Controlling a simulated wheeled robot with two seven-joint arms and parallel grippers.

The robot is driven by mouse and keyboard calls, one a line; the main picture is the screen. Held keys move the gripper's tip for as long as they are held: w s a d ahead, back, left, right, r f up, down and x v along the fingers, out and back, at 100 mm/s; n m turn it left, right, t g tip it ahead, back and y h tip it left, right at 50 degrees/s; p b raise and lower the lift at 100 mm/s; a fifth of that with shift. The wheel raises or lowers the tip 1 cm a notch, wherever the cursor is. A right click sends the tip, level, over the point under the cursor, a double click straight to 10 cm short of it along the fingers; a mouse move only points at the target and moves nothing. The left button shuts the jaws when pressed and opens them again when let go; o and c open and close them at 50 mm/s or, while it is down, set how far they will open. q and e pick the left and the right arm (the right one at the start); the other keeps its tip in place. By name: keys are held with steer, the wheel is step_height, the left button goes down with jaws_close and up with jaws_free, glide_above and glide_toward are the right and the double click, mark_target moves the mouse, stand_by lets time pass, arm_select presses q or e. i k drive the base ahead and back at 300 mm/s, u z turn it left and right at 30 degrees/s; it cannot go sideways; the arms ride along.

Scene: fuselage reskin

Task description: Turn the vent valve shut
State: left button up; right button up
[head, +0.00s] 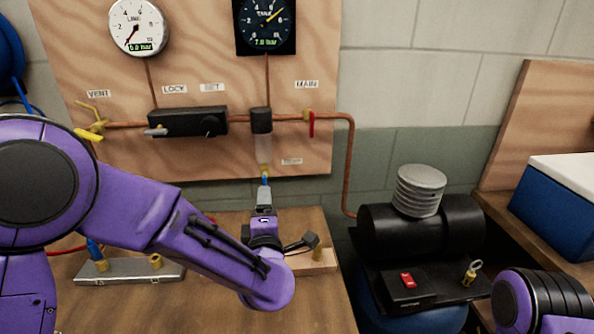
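The vent valve (97,123) is brass-coloured and sits on the pipe at the left of the wooden panel, under the VENT label. My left arm crosses the lower left of the view. Its gripper (264,196) points up at the panel, well to the right of the vent valve, just below the clear bowl (263,150). A small blue piece shows at its tip; I cannot tell whether it is gripped. My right arm shows only at the bottom right; its gripper is out of view.
The line gauge (138,27) reads 0.0 bar and the tank gauge (265,25) about 7.0 bar. A black lockout block (187,122) and the red main valve handle (311,124) are on the pipe. A compressor (425,228) stands right of the bench (315,310).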

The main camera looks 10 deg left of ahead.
mark_target(91, 135)
steer(key=k, duration=1)
